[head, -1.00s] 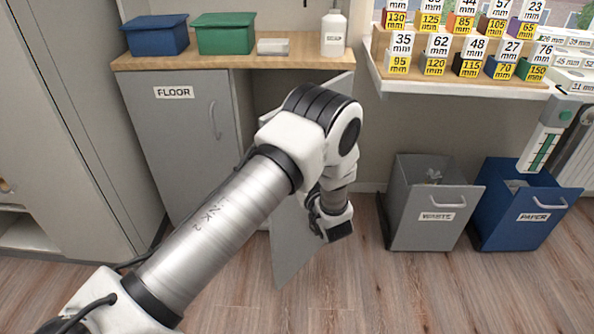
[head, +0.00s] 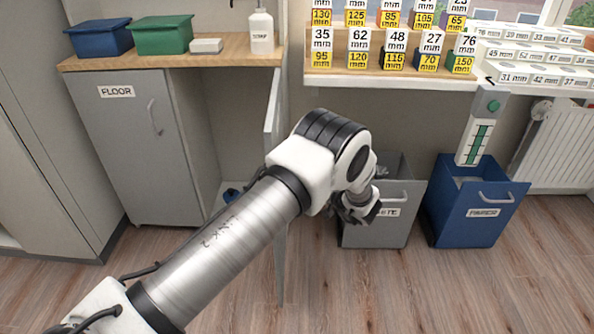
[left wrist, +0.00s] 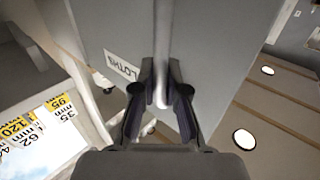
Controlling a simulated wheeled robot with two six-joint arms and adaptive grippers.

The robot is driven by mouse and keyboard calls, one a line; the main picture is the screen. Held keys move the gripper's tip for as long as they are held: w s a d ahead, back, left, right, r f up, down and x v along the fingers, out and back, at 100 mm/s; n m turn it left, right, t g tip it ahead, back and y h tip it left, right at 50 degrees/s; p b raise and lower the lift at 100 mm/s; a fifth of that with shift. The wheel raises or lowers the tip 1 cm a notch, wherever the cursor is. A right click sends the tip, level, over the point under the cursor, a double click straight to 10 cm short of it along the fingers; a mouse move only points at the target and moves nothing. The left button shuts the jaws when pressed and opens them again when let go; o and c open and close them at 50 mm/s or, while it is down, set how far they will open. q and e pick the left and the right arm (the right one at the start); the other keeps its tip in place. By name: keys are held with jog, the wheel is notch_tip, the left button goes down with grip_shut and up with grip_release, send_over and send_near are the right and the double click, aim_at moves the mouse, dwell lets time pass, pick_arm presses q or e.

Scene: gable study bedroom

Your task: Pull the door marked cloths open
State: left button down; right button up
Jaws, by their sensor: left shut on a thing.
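The cloths door (head: 273,105) is the right door of the grey cabinet under the wooden counter. It stands swung out from the cabinet and shows almost edge-on in the head view, partly behind my left arm. In the left wrist view the door face (left wrist: 215,45) carries a partly covered label (left wrist: 122,66) reading "LOTHS". My left gripper (left wrist: 161,82) is shut on the pale bar handle (left wrist: 162,45) of that door. In the head view the left gripper (head: 362,210) shows to the right of the door, in front of the waste bin. My right gripper is not in view.
The floor door (head: 130,150) is closed. The grey waste bin (head: 385,232) and blue paper bin (head: 470,225) stand right of the door. Wooden floor (head: 400,295) in front is clear.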

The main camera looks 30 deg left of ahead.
pick_arm(q)
jog(key=shift+w+d, duration=0.15)
jog(key=c, duration=1.2)
grip_release()
jog(key=s+d, duration=0.1)
jog(key=d, duration=1.1)
jog(key=shift+s, duration=0.4)
jog(key=shift+a, duration=0.1)
